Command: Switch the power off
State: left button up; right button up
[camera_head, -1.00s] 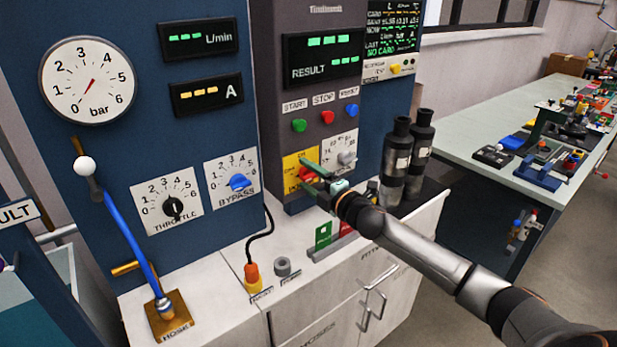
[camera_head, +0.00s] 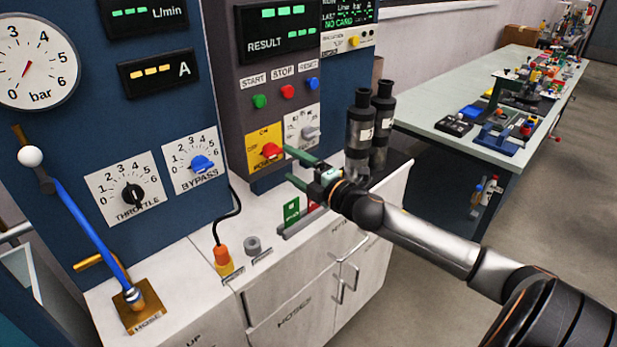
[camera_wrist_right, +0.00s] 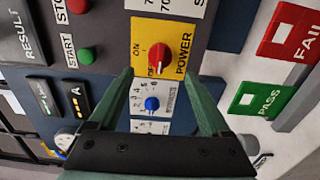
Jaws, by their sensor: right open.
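The power switch is a red knob (camera_head: 271,151) on a yellow plate (camera_head: 256,137) low on the grey control panel. In the right wrist view the knob (camera_wrist_right: 158,53) shows beyond the fingertips; its pale mark points down in the picture, towards small lettering that seems to read OFF. My right gripper (camera_head: 288,165) is open and empty. Its green fingers are apart, just right of the knob in the head view, and do not appear to touch it. The fingers also frame the knob from below in the wrist view (camera_wrist_right: 157,78). My left gripper is out of view.
A blue bypass knob (camera_head: 202,163) and black throttle knob (camera_head: 132,196) sit left. Start, stop and reset buttons (camera_head: 287,91) are above. Two dark cylinders (camera_head: 361,135) stand right of my gripper. Green and red cards (camera_head: 291,211) stand below. The displays (camera_head: 283,38) are lit.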

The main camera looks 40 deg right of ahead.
jog(key=shift+s+d, duration=0.15)
jog(key=shift+s, duration=2.3)
jog(key=s+a+f+m+g+h+p, duration=0.1)
jog(key=s+a+f+m+g, duration=0.2)
jog(key=f, duration=0.6)
jog(key=s+a+f+m+g, duration=0.1)
jog(key=s+a+f+m, duration=0.4)
jog(key=f, duration=0.5)
jog(key=s+a+f+m+g+y+p, duration=0.1)
jog(key=s+a+f+m+g, duration=0.3)
jog(key=s+a+f+m, duration=0.5)
jog(key=s+a+f, duration=0.2)
jog(key=s+a, duration=0.3)
jog(key=shift+s+a+f+g+y, duration=0.15)
jog(key=shift+s+a+g+y, duration=0.15)
jog(key=shift+y, duration=0.1)
